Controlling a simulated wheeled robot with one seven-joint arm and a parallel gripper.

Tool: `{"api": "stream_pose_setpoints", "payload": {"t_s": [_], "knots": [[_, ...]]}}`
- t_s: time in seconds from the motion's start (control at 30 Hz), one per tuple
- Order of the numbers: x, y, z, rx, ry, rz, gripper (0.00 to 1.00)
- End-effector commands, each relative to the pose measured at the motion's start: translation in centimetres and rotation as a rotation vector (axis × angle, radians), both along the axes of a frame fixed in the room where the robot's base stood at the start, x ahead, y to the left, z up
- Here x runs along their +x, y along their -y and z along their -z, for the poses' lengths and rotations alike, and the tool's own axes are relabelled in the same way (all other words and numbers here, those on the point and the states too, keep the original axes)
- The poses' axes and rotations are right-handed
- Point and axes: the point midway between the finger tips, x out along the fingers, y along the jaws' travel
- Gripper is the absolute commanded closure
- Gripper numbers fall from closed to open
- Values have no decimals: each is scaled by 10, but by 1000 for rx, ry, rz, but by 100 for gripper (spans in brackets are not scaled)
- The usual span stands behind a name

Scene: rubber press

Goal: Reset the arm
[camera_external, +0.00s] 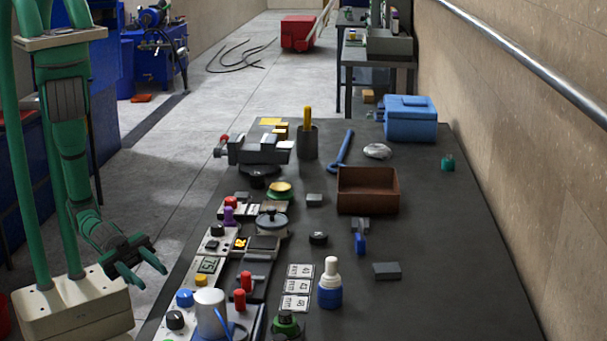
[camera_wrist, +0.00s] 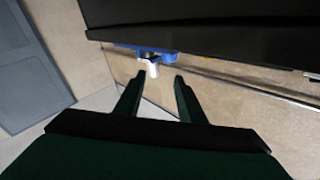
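My gripper (camera_external: 142,274) hangs at the left in the external view, beside the left edge of the workbench and apart from it. Its two green fingers are spread with nothing between them. The wrist view shows the same gripper (camera_wrist: 153,88) with its fingers apart and empty. My green arm hangs folded down from the upper left, in front of the floor.
The dark workbench (camera_external: 440,300) holds a row of buttons and devices along its left side, a brown bin (camera_external: 368,190), a blue box (camera_external: 410,119), a white-capped bottle (camera_external: 330,285) and a vise (camera_external: 258,150). A wall with a rail (camera_external: 520,60) runs along the right.

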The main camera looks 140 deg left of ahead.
Motion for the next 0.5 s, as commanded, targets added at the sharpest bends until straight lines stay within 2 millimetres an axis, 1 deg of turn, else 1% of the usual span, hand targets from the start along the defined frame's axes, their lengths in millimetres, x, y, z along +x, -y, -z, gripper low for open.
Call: {"api": "stream_pose_setpoints", "payload": {"t_s": [0.03, 0.2, 0.27, 0.3, 0.37, 0.5], "knots": [[-17, -2, 13, -2, -24, 11, 64], [-68, -4, 43, -26, -91, 41, 64], [-86, -5, 52, -38, -114, 48, 64], [-99, -6, 59, -46, -132, 52, 64], [-119, -7, 66, -64, -154, 55, 64], [-166, -8, 79, -106, -208, 56, 64]]}}
